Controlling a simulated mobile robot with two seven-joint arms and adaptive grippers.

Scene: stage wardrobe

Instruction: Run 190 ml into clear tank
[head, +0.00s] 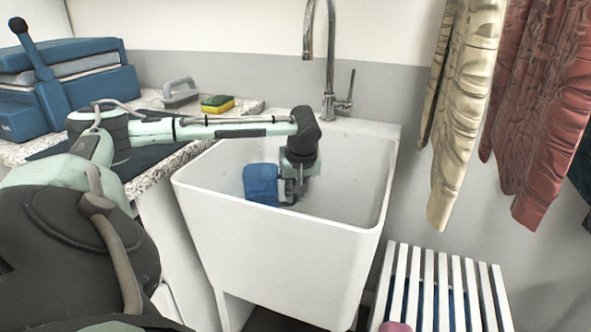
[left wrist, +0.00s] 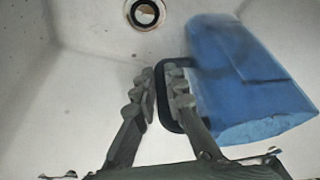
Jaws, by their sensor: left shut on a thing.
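A see-through blue tank (head: 261,184) is inside the white sink (head: 280,265), left of my left gripper (head: 292,190). In the left wrist view the tank (left wrist: 245,85) has a dark loop handle (left wrist: 171,122). The fingers of my left gripper (left wrist: 163,98) are shut on that handle. I cannot tell whether the tank touches the sink floor, and no water level shows. The chrome tap (head: 330,55) stands behind the sink, its spout above and beyond the tank. Its lever (head: 349,95) is on the right. No stream is visible. My right gripper is not in view.
The drain (left wrist: 145,12) shows in the sink floor. Left are a speckled counter (head: 160,165), a blue case (head: 75,80), a grey-handled item (head: 180,92) and a yellow-green sponge (head: 217,104). Clothes (head: 465,110) hang at right above a white slatted rack (head: 443,290).

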